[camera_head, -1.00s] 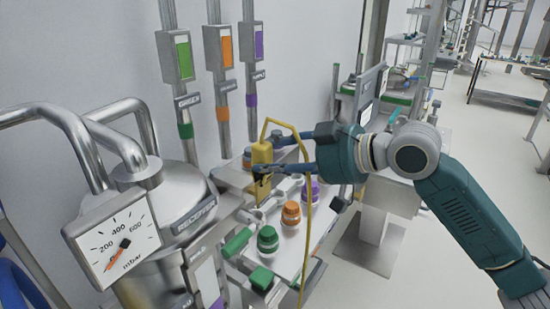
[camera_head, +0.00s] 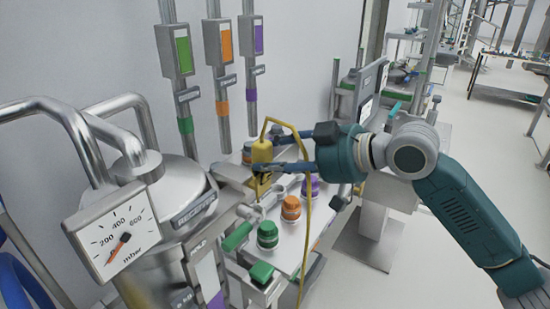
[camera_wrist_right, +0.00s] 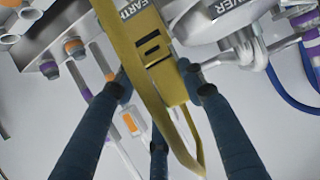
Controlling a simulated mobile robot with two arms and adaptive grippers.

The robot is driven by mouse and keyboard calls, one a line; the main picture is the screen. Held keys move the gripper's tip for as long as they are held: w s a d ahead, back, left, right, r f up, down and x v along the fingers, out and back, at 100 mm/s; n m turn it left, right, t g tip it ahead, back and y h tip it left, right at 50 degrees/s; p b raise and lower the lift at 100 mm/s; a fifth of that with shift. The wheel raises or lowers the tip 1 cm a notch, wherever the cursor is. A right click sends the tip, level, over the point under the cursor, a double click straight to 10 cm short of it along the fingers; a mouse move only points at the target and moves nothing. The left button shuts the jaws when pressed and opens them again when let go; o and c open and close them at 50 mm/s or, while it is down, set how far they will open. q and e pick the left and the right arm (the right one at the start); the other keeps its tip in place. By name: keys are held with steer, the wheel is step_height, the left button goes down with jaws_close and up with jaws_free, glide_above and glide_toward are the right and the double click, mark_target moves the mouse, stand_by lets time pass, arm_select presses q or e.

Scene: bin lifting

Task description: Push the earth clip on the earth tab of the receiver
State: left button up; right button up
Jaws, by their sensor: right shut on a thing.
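The yellow earth clip (camera_head: 262,152) stands upright in my right gripper (camera_head: 261,166), with a yellow cable looping from its top down past the bench. In the right wrist view my right gripper (camera_wrist_right: 160,84) has its dark blue fingers on both sides of the clip (camera_wrist_right: 145,45), which bears the word EARTH. My left gripper is out of view.
A pressure gauge (camera_head: 113,231) and bent pipes stand at the left. Green (camera_head: 268,236), orange (camera_head: 291,209) and purple-capped fittings crowd the bench in front of the clip. Labelled posts stand at the wall behind. Open floor lies to the right.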

steer(key=shift+f, duration=0.7)
stand_by(0.6)
steer(key=o, duration=1.5)
